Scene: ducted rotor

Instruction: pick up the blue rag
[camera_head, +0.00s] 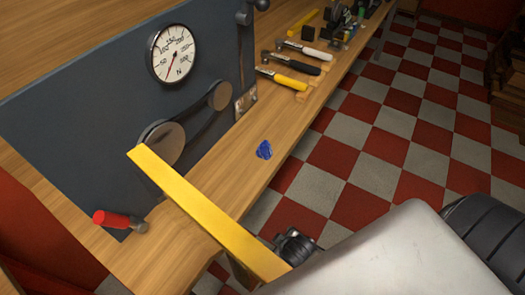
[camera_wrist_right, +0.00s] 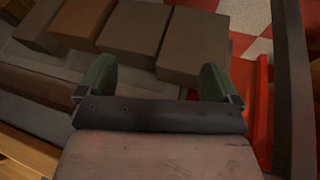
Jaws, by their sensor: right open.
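The blue rag (camera_head: 264,150) is a small crumpled piece on the wooden workbench (camera_head: 225,165), close to its front edge. It lies in front of the blue-grey panel and shows only in the head view. My right gripper (camera_wrist_right: 156,77) shows in the right wrist view, with its two green fingertips wide apart and nothing held between them. Several brown blocks (camera_wrist_right: 133,30) lie beyond its fingertips. The rag is not in the wrist view. My left gripper is not in view.
A yellow bar (camera_head: 205,208) crosses the near end of the bench. A red-handled hammer (camera_head: 120,220) lies left of it. The panel carries a gauge (camera_head: 171,53) and pulleys (camera_head: 163,142). Yellow-handled (camera_head: 283,79) and other tools lie farther along. Bench around the rag is clear.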

